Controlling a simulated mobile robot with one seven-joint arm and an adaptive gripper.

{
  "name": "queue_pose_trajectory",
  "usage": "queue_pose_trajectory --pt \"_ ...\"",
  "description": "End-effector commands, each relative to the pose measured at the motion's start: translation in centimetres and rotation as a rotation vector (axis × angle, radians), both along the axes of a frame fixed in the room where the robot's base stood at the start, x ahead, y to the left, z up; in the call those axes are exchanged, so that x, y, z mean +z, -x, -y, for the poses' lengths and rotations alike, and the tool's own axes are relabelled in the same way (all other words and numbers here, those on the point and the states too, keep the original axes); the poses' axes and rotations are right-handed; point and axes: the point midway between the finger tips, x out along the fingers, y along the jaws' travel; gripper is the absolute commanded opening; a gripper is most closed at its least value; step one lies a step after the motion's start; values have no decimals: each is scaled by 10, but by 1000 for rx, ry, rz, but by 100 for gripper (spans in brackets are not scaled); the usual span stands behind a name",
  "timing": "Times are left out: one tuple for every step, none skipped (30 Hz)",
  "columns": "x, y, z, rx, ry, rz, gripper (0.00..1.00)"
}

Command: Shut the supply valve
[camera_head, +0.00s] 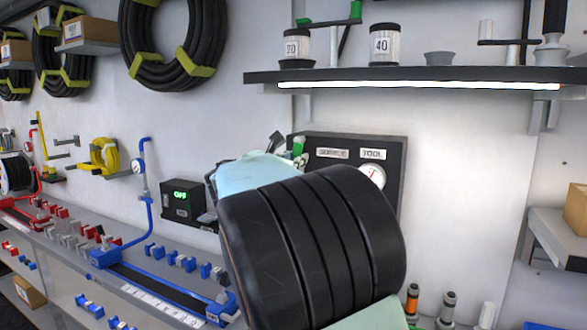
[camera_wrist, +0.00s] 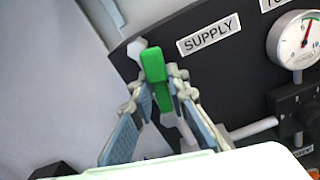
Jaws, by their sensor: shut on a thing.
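The supply valve's green handle (camera_wrist: 153,66) stands between my gripper's fingers (camera_wrist: 160,90) in the wrist view, in front of the black panel. My gripper is shut on the handle, one finger on each side. The handle looks close to upright in that view, leaning slightly. The SUPPLY label (camera_wrist: 208,33) is just to its right. In the head view, the green handle (camera_head: 298,147) shows only as a small piece at the panel's left edge. My arm hides most of the gripper and the lower panel there.
The black panel (camera_head: 395,150) also carries a TOOL label (camera_head: 373,154) and a round gauge (camera_head: 373,174). A black box reading OFF (camera_head: 180,197) is on the wall to the left. A lit shelf (camera_head: 420,76) with jars runs above. A bench with blue and red fittings lies at left.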

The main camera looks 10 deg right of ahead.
Motion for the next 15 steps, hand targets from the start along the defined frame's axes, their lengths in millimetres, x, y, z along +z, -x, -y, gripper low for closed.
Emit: queue_pose_trajectory --pt "-8 1 3 -1 -34 26 0" --pt "-8 2 4 -1 -56 43 0" --pt "-9 3 5 -1 -87 66 0" --pt "-10 4 6 0 -110 83 0" --pt "-10 5 7 0 -134 98 0" --pt "-11 5 8 0 -164 122 0" --pt "-11 6 9 0 -187 138 0" --pt "-12 7 11 -2 -210 156 0" --pt "-13 8 12 -1 -242 178 0" --pt "-14 8 12 0 -265 194 0" --pt "-14 9 13 -1 -287 211 0" --pt "-15 10 14 -1 -318 233 0" --pt "-16 10 15 -2 -341 250 0" --pt "-17 11 16 -2 -365 267 0" --pt "-17 12 17 -1 -395 290 0"
